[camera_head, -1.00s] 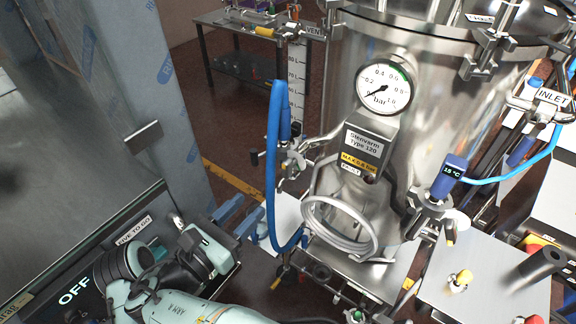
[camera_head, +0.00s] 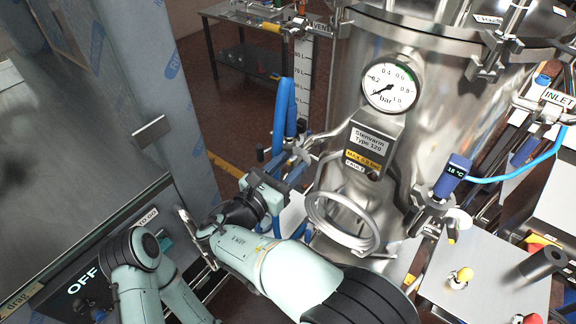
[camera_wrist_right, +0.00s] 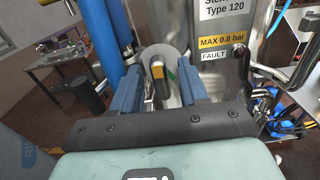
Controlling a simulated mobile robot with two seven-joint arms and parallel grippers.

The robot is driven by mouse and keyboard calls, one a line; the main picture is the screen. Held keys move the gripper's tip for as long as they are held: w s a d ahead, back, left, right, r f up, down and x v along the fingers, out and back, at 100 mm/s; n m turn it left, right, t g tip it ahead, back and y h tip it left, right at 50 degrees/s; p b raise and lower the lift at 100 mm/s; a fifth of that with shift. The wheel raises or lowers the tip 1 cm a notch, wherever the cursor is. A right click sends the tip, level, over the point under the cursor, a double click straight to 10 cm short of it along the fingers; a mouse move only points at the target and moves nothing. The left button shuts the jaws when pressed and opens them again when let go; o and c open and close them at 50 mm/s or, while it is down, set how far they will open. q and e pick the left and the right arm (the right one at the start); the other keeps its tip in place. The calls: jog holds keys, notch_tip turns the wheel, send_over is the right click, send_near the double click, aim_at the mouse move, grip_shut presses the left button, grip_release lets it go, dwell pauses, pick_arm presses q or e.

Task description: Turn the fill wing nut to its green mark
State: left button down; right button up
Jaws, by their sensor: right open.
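In the right wrist view, the fill wing nut (camera_wrist_right: 159,78) is a small dark wing with a tan end in front of a round silver plate. A green mark (camera_wrist_right: 172,74) shows on the plate just right of the wing. My right gripper (camera_wrist_right: 158,88) is open. Its blue fingers stand on either side of the wing, with visible gaps. In the head view, my right gripper (camera_head: 283,169) is at the fittings on the vessel's left side and largely hides the nut. My left arm shows at lower left, but its gripper is not in view.
The steel vessel (camera_head: 440,110) with its pressure gauge (camera_head: 391,83) stands just right of my right gripper. A blue hose (camera_head: 283,105) hangs close beside it. A coiled metal tube (camera_head: 342,222) lies below right. A steel cabinet (camera_head: 115,90) stands at left.

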grip_shut()
